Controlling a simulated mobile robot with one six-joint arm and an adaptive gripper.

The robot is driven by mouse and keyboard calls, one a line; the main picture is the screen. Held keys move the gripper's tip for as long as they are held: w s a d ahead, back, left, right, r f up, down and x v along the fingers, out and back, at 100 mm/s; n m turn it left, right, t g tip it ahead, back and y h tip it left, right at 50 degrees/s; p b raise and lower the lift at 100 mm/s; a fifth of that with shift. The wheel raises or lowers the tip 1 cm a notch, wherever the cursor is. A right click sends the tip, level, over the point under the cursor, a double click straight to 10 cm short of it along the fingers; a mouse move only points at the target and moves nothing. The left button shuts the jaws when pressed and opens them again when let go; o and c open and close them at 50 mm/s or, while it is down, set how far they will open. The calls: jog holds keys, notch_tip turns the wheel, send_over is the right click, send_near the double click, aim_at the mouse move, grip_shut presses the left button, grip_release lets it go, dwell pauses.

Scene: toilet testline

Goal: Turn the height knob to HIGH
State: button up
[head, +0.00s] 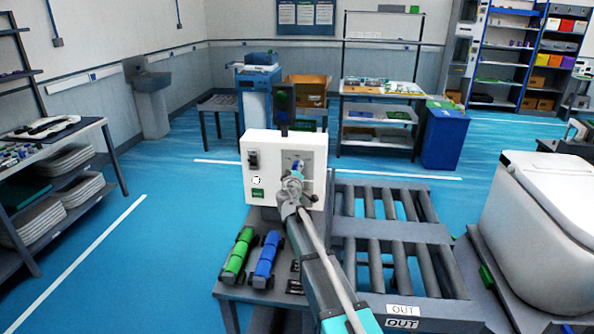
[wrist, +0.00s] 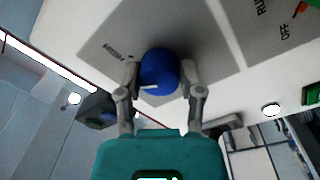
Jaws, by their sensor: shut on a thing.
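The blue height knob (wrist: 158,68) sits on the grey panel face of a white control box (head: 255,150). A short white mark shows on the knob's edge on the side toward my gripper in the wrist view. My gripper (wrist: 160,78) is shut on the knob, one finger on each side. In the head view my gripper (head: 295,178) reaches the grey panel (head: 317,158), and the arm hides its lower part. Small lettering stands beside the knob in the wrist view, too blurred to read surely.
A roller conveyor (head: 390,215) and a white toilet part (head: 545,225) stand to the right.

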jog(key=m, duration=0.6)
jog(key=shift+h, duration=0.3)
jog(key=o, duration=1.1)
jog(key=shift+o, duration=0.2)
jog(key=shift+n, duration=0.5)
